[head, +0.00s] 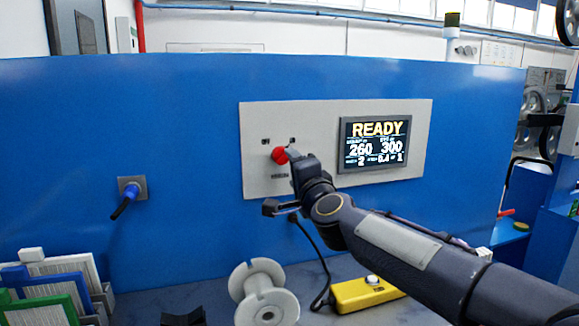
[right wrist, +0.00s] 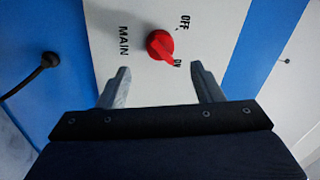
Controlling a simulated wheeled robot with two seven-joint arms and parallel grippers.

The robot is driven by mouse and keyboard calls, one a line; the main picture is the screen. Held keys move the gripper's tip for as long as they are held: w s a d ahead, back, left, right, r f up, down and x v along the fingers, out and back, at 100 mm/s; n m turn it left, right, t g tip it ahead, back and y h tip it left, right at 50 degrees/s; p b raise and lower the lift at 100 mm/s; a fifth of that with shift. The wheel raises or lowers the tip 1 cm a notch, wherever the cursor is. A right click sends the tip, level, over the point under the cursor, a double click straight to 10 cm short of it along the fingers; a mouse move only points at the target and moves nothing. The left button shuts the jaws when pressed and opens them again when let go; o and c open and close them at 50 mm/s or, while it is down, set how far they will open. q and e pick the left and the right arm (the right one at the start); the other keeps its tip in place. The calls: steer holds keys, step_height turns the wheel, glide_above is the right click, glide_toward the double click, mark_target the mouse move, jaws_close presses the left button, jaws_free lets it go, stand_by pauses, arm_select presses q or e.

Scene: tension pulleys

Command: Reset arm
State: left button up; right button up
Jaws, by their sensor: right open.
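My right gripper (head: 282,180) reaches in from the right, in front of the grey control panel (head: 256,125) on the blue wall. In the right wrist view it is open (right wrist: 160,72), with nothing between its fingers. A red rotary knob (head: 279,155) sits on the panel. In the right wrist view the knob (right wrist: 159,44) is just beyond the fingertips, apart from them, and its pointer is toward the ON label. The MAIN and OFF labels also show there. The display (head: 375,144) reads READY, 260 and 300. My left gripper cannot be made out.
A white spool (head: 264,292) and a yellow box (head: 366,294) with a cable stand on the bench below the panel. Framed filters (head: 50,285) in white, blue and green stand at lower left. A dark shape shows at the bottom edge.

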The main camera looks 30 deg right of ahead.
steer(key=shift+s+a, duration=0.1)
steer(key=shift+s, duration=0.2)
steer(key=s+a+f+n+g+y+p, duration=0.55)
steer(key=s+a+f+n+y, duration=0.25)
steer(key=s+a+n, duration=0.4)
steer(key=s+a+f+n+g+p, duration=0.1)
steer(key=s+f+n+g+p, duration=0.1)
steer(key=s+f, duration=0.4)
steer(key=s+a+f+n+g+p, duration=0.2)
steer(key=s+f+g, duration=0.3)
steer(key=s, duration=0.7)
step_height(320, 180, down, 2)
steer(key=shift+f+n, duration=0.1)
steer(key=shift+n, duration=0.4)
